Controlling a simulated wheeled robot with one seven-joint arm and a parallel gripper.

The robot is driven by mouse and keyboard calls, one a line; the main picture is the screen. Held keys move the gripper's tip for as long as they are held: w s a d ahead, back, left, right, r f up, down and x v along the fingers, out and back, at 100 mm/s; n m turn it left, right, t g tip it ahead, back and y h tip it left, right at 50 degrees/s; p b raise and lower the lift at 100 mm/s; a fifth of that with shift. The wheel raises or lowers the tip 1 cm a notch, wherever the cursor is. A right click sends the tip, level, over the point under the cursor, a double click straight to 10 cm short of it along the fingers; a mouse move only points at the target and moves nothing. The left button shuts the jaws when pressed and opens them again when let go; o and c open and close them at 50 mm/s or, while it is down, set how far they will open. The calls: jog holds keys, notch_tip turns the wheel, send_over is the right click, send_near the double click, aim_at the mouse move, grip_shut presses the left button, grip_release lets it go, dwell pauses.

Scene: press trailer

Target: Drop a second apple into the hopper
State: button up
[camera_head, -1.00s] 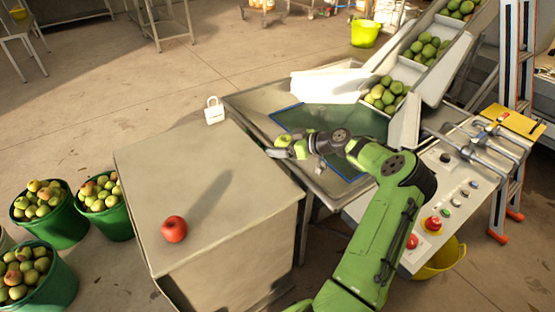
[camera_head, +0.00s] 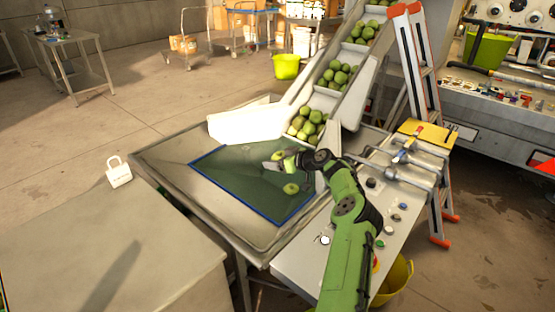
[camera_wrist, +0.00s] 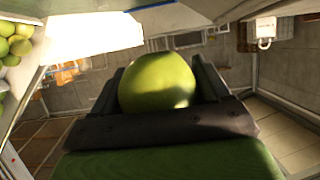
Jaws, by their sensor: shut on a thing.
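The hopper (camera_head: 236,222) is a wide metal tray with a dark green, blue-edged area (camera_head: 235,177) inside. My gripper (camera_head: 272,162) is over this area, in front of the chute. It is shut on a green apple (camera_head: 279,156), which fills the space between the fingers in the wrist view (camera_wrist: 157,82). Another green apple (camera_head: 291,188) shows against the green area, just below the gripper in the picture. The held apple's underside is hidden.
A chute (camera_head: 330,100) with several green apples (camera_head: 306,125) rises behind the hopper. A control panel (camera_head: 300,262) and metal clamps (camera_head: 410,160) are at the right. A grey-topped table (camera_head: 110,255) and a white padlock-shaped object (camera_head: 118,172) are at the left.

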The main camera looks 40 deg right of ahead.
notch_tip(320, 180, down, 4)
jog(key=shift+f+b, duration=0.1)
jog(key=shift+b, duration=0.5)
jog(key=o, duration=1.1)
jog(key=shift+s, duration=0.1)
jog(key=p+v, duration=0.3)
jog(key=v, duration=1.2)
jog(key=shift+s, duration=0.3)
